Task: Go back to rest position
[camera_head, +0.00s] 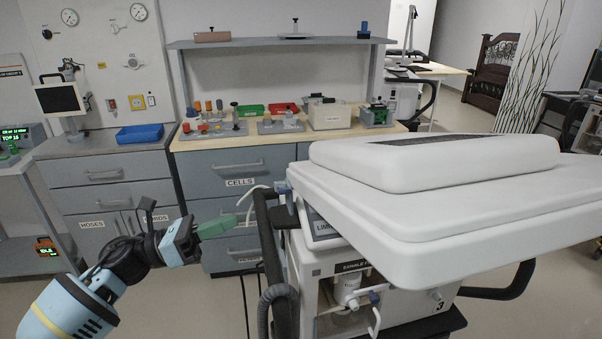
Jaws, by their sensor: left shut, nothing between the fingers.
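My left arm comes in from the lower left. My left gripper (217,227) is raised in front of the grey drawers, with its green end pointing right. It is shut and empty. It is just left of the white ventilator cart (345,282), and I cannot tell how far it is from the cart's black handle. My right gripper and right arm are not in view.
A large white padded top (480,215) overhangs the cart at the right. A grey drawer cabinet (240,170) with a wooden counter holding several coloured parts stands behind. A monitor (60,97) is at the left. Some floor is bare around my left arm.

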